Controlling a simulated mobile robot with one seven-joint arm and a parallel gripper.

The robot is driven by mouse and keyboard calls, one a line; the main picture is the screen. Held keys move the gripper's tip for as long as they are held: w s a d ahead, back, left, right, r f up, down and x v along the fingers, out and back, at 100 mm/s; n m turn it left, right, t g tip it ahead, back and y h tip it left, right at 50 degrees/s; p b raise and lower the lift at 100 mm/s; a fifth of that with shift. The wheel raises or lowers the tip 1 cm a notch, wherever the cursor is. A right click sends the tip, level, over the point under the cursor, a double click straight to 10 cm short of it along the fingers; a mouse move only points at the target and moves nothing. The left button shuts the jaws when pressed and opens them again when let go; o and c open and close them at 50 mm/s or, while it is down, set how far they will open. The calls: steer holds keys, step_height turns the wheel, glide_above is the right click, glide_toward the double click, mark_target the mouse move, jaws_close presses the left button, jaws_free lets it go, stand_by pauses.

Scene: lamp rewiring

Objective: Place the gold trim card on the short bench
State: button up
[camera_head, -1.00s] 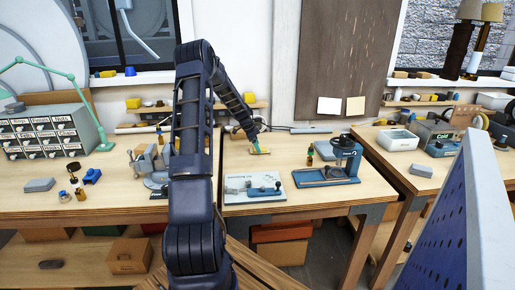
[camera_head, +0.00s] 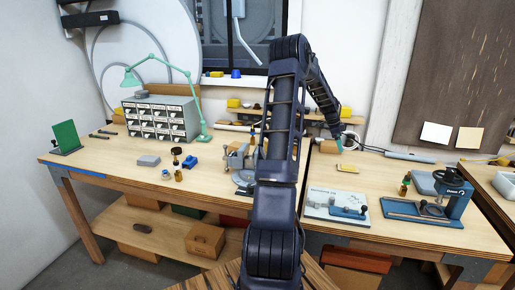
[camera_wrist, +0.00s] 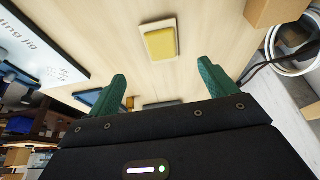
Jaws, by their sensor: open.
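The gold trim card (camera_head: 347,168), a small yellow-gold rectangle with a pale edge, lies flat on the wooden top of the middle bench (camera_head: 385,182). I take this to be the short bench, as it looks narrower than the bench on the left. In the wrist view the card (camera_wrist: 161,42) lies on bare wood beyond my green fingertips. My gripper (camera_wrist: 163,75) is open and empty, with clear space between its fingers and the card. In the head view my gripper (camera_head: 338,143) hangs just above and behind the card.
A white board with a blue fixture (camera_head: 338,205) and a blue press (camera_head: 435,205) stand nearer the front. A vise (camera_head: 238,160), grey drawer cabinet (camera_head: 160,118) and green lamp (camera_head: 190,90) stand on the left bench. A cable and white ring (camera_wrist: 292,50) lie right in the wrist view.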

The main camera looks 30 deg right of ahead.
steer(key=w+a+r+n+t, duration=0.3)
steer(key=a+r, duration=0.4)
steer(key=a, duration=0.6)
steer(key=w+a+r+n+t, duration=0.1)
steer(key=w+a+r+n, duration=0.35)
steer(key=a, duration=0.85)
steer(key=s+a+r+n+t+y, duration=0.1)
steer(key=s+a+r+n, duration=0.15)
steer(key=a, duration=0.45)
steer(key=s+a+r+n, duration=0.2)
steer(key=a+r+n, duration=0.15)
steer(key=a, duration=0.25)
steer(key=s+a+r+n+t+y, duration=0.1)
steer(key=s+a+r+n, duration=0.15)
steer(key=a, duration=0.45)
steer(key=s+a+n+t+y, duration=0.1)
steer(key=s+a+n, duration=0.9)
steer(key=s+a, duration=0.5)
steer(key=a+f, duration=0.1)
steer(key=a, duration=0.4)
steer(key=shift+s+n+t, duration=0.3)
steer(key=shift+s, duration=0.05)
